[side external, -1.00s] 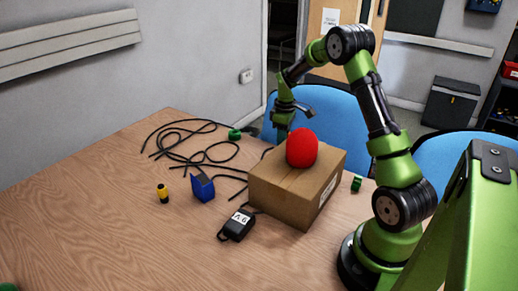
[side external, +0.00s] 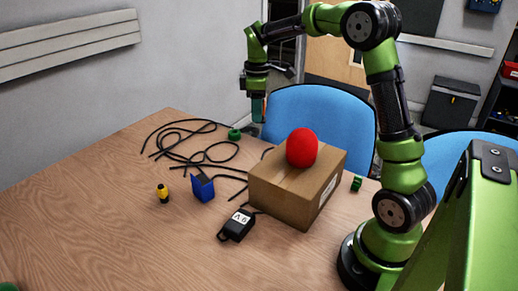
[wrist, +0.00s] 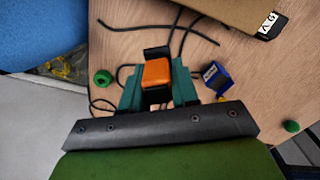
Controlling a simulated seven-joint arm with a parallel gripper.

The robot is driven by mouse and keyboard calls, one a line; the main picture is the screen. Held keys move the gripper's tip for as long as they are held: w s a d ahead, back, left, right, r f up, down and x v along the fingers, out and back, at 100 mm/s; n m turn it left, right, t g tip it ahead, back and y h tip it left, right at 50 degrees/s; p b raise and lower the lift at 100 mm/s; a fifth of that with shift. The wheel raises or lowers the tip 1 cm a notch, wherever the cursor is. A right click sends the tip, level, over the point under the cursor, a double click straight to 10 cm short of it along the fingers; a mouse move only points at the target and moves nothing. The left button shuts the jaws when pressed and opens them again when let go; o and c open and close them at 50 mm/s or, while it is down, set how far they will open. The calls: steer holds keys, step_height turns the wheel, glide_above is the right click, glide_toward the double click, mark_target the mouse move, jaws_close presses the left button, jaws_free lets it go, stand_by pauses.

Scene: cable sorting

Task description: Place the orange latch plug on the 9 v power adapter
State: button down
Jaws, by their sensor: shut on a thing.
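My gripper (wrist: 157,85) is shut on the orange latch plug (wrist: 157,73), which shows between the teal fingers in the wrist view. In the side view my gripper (side external: 258,108) is raised above the far side of the table, behind the cardboard box, and the plug cannot be made out there. The 9 V power adapter (side external: 236,225) is black with a white label and lies on the table in front of the box. It also shows at the top right of the wrist view (wrist: 272,25), apart from my gripper.
A blue box (side external: 203,188), a yellow-and-black piece (side external: 163,193), a green ring (side external: 235,134) and black cables (side external: 190,145) lie to the left.

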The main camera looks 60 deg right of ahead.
steer(key=s+a+f+n, duration=0.25)
steer(key=a+n, duration=0.35)
steer(key=a, duration=0.8)
steer(key=n, duration=0.6)
glide_above(237, 223)
step_height(237, 223, down, 4)
steer(key=shift+f, duration=4.1)
steer(key=shift+f, duration=0.15)
steer(key=c, duration=0.8)
jaws_free()
steer(key=shift+c, duration=0.2)
